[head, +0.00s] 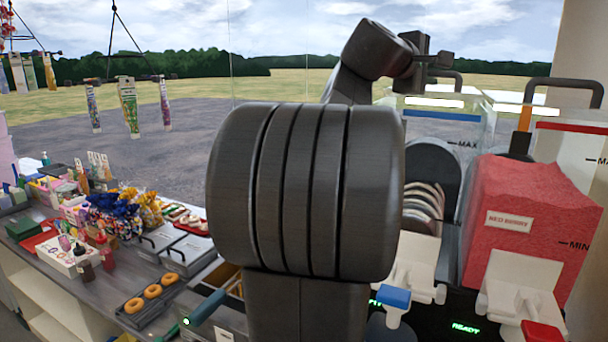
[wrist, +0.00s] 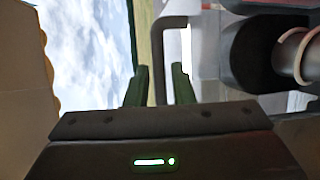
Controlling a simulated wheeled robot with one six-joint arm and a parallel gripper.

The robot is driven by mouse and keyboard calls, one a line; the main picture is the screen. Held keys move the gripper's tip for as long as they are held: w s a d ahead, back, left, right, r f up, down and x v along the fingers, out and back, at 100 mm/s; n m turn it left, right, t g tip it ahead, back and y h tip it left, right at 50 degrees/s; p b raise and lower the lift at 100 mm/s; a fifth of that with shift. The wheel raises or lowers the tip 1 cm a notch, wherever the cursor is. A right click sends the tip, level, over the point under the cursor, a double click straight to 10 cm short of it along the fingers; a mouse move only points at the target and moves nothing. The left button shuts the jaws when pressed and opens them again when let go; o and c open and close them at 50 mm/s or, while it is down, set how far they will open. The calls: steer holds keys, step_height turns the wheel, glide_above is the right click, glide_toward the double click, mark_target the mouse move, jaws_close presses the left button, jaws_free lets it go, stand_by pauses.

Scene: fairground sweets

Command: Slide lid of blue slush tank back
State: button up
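The blue slush tank (head: 441,116) is the clear tank with a blue stripe, right of centre in the head view. Its spiral auger shows, with no blue slush visible; my arm hides its left side. The lid handle (head: 459,80) is a dark bar on top; it also shows in the wrist view (wrist: 160,60) as a grey bent bar. My gripper (wrist: 160,86) is open, with one finger on each side of the handle and narrow gaps between. In the head view my gripper (head: 437,62) is small and dark, close by the handle.
A red slush tank (head: 530,210) stands to the right, with its own black lid handle (head: 590,85). Blue (head: 394,297) and red (head: 541,331) taps are below. The counter at left holds doughnuts (head: 152,291), wrapped sweets (head: 110,213) and bottles. Tubes (head: 129,105) hang at upper left.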

mark_target(434, 74)
steer(key=x, duration=0.3)
steer(key=shift+p, duration=0.3)
steer(key=shift+s+a+r, duration=0.1)
steer(key=shift+s+a, duration=0.1)
steer(key=shift+s, duration=0.15)
steer(key=shift+w, duration=0.15)
